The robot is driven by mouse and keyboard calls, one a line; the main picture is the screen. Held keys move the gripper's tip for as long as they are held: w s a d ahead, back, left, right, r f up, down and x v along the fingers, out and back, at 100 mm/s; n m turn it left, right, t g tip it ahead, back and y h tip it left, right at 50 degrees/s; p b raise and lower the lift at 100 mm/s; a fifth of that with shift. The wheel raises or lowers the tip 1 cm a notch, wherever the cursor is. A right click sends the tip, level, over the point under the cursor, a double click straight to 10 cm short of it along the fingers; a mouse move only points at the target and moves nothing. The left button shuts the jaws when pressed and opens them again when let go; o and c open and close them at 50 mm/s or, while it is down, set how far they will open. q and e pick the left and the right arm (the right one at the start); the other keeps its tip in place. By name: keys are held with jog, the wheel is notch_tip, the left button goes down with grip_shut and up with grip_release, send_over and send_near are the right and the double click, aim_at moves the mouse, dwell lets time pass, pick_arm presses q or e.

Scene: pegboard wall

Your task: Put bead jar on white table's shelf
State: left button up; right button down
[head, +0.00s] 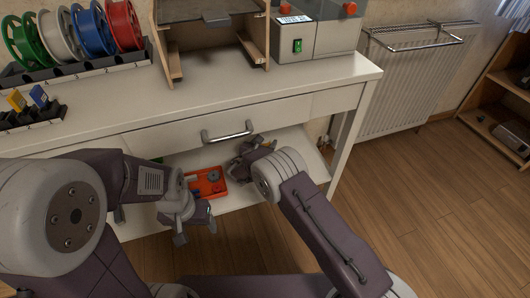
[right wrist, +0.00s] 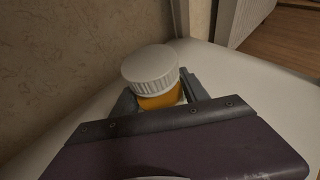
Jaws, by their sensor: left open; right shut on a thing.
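The bead jar (right wrist: 150,70) has a ribbed white lid and an orange body in the right wrist view. My right gripper (right wrist: 157,98) is shut on it, with a grey finger on each side. The jar is upright or nearly so, over the white shelf (right wrist: 235,80); I cannot tell if it touches. In the head view my right gripper (head: 243,158) is under the front of the white table (head: 200,105), above its lower shelf (head: 302,148), and the jar is hidden. My left gripper (head: 192,222) is open and empty in front of the shelf.
A red tray (head: 215,190) with small parts lies on the shelf between my grippers. A drawer handle (head: 227,133) juts out above. Spools (head: 92,30) and a wooden frame (head: 168,40) stand on the tabletop. The shelf's right end looks clear.

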notch_tip(320, 180, down, 4)
jog(key=b, duration=0.3)
jog(key=shift+f, duration=0.15)
jog(key=shift+r, duration=0.25)
jog(key=shift+f, duration=0.25)
jog(key=c, duration=0.6)
grip_release()
jog(key=shift+r, duration=0.1)
